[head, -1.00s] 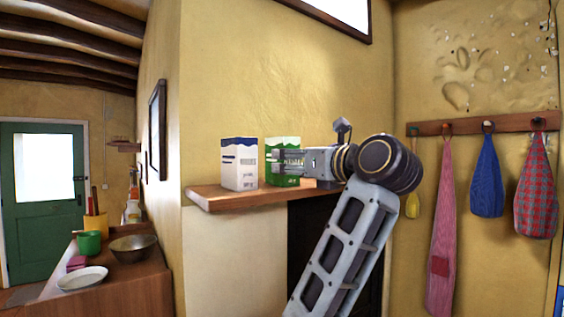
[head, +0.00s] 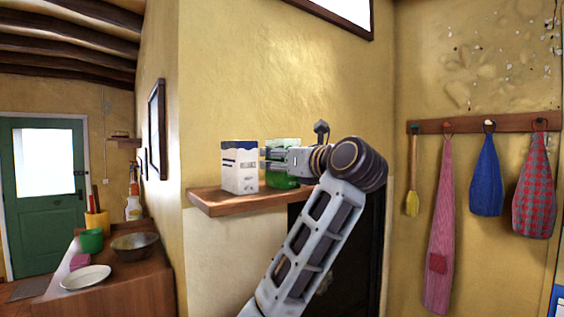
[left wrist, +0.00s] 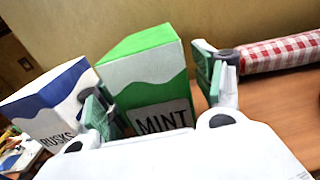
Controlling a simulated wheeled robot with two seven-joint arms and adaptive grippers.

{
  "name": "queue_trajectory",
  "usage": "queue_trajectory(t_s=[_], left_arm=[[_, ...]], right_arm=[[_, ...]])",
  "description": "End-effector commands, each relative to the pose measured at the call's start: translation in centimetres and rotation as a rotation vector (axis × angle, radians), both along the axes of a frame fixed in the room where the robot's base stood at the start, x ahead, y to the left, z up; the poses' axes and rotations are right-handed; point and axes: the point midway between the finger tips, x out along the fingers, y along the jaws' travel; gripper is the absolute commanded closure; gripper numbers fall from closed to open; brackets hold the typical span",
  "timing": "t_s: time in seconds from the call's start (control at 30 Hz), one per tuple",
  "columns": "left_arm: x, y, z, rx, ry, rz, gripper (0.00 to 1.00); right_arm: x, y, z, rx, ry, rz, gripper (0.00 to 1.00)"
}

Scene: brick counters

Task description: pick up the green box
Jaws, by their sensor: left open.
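The green box (head: 283,181) stands upright on a wooden wall shelf in the head view, partly hidden by my left gripper. In the left wrist view the green box (left wrist: 145,75) has a white band and a grey "MINT" label. My left gripper (head: 272,154) is open at the box. In the left wrist view its fingers (left wrist: 160,95) are on either side of the box, the left one close to it and the right one with a visible gap. I cannot tell whether either finger touches. My right gripper is out of view.
A white and blue "RUSKS" box (head: 239,168) stands just left of the green box. A red checked roll (left wrist: 285,50) lies on the shelf to the right. The shelf (head: 222,201) has a narrow front edge. Aprons (head: 487,180) hang at the right.

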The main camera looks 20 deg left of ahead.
Motion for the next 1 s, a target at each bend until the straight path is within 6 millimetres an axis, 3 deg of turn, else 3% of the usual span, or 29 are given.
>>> queue_trajectory(t_s=[0.43,0.83,1.0], left_arm=[[0.02,-0.01,-0.06,0.0,0.0,-0.001,0.32],[0.02,-0.01,-0.05,0.0,0.0,-0.001,0.82],[0.02,-0.01,-0.03,-0.001,-0.001,-0.001,0.82]], right_arm=[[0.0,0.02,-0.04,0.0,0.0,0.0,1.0],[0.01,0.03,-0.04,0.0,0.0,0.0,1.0],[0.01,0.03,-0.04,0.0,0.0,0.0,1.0]])
